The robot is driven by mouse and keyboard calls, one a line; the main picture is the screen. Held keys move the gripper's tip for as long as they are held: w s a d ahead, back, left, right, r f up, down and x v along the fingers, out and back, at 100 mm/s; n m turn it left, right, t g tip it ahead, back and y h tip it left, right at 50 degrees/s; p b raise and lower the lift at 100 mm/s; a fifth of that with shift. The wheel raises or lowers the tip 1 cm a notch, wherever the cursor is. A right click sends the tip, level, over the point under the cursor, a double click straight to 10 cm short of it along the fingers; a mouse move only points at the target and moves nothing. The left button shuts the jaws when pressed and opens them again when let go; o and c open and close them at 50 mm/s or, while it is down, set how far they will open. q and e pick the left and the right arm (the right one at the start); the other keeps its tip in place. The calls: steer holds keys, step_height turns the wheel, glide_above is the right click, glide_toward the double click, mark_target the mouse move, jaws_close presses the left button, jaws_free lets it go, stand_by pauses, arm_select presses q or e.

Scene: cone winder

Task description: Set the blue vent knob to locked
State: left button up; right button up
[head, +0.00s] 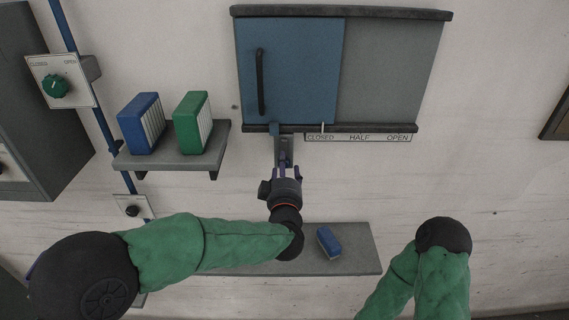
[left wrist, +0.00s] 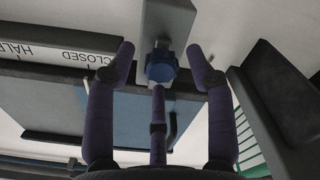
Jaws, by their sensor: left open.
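The blue vent knob (left wrist: 161,67) shows in the left wrist view on a short stem from a grey block (left wrist: 166,22). My left gripper (left wrist: 160,66) is open, with its purple fingers spread either side of the knob in the picture and a third finger just below it. I cannot tell whether any finger touches the knob. In the head view my left gripper (head: 284,170) is just below the sliding panel, in front of a grey bracket (head: 284,148); the knob is not clearly visible there. No locked marking is readable. My right gripper is out of view.
A blue sliding panel (head: 290,70) with a black handle stands above, over a CLOSED/HALF/OPEN strip (head: 358,138). Left are a shelf (head: 172,161) with blue and green binders and a green dial (head: 55,86). A blue block (head: 328,242) lies on the lower shelf (head: 355,250).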

arm_select(q)
steer(key=shift+w, duration=0.65)
jaws_close()
step_height(320, 180, up, 4)
steer(key=shift+r+p, duration=0.1)
steer(key=shift+p, duration=0.7)
jaws_free()
glide_toward(285, 147)
steer(key=s, duration=0.5)
steer(key=shift+s, duration=0.15)
